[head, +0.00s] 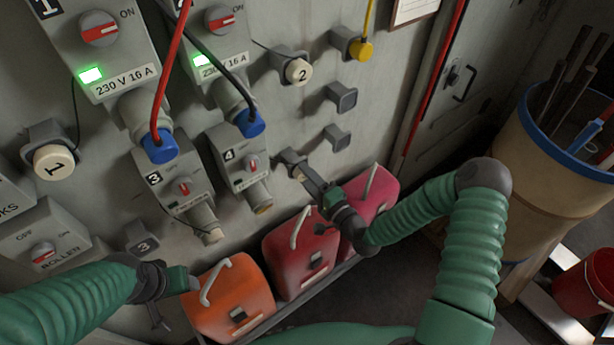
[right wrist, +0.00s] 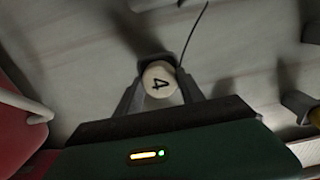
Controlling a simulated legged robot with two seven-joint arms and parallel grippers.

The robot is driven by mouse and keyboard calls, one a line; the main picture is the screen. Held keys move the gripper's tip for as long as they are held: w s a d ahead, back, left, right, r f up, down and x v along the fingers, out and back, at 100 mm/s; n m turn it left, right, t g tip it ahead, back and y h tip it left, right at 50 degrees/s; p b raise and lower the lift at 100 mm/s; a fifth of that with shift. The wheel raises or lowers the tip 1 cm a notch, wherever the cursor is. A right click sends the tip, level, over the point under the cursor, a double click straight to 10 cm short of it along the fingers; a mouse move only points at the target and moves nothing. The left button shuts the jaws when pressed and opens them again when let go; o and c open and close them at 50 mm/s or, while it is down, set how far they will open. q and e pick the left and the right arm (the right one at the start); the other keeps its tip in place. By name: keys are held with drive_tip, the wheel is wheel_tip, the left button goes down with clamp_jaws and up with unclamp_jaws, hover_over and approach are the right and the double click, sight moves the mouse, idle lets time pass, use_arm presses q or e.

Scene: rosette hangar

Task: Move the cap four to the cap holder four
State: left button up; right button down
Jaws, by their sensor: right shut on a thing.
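Cap four, a pale round cap with a black 4 (right wrist: 158,80), sits between the fingers of my right gripper (right wrist: 160,92) in the right wrist view. In the head view, my right gripper (head: 303,177) is at a dark grey wall holder (head: 289,157), right of socket box 4 (head: 236,158). The cap (head: 298,171) shows only as a small pale patch at this holder. I cannot tell whether it is seated, and no number is readable on the holder. My left gripper (head: 163,292) is low at the left, near the orange case; its finger gap is unclear.
Two empty holders (head: 341,97) (head: 336,137) are above right of my right gripper. Cap 2 (head: 299,71) and a yellow plug (head: 361,49) hang higher. Orange (head: 232,295), red (head: 300,255) and crimson (head: 371,198) cases stand below. Red (head: 171,75) and black (head: 222,70) cables hang at the left.

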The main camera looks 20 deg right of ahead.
drive_tip(key=shift+w+a, duration=0.1)
drive_tip(key=shift+w, duration=0.15)
drive_tip(key=c, duration=0.6)
unclamp_jaws()
drive_tip(key=shift+c, duration=0.2)
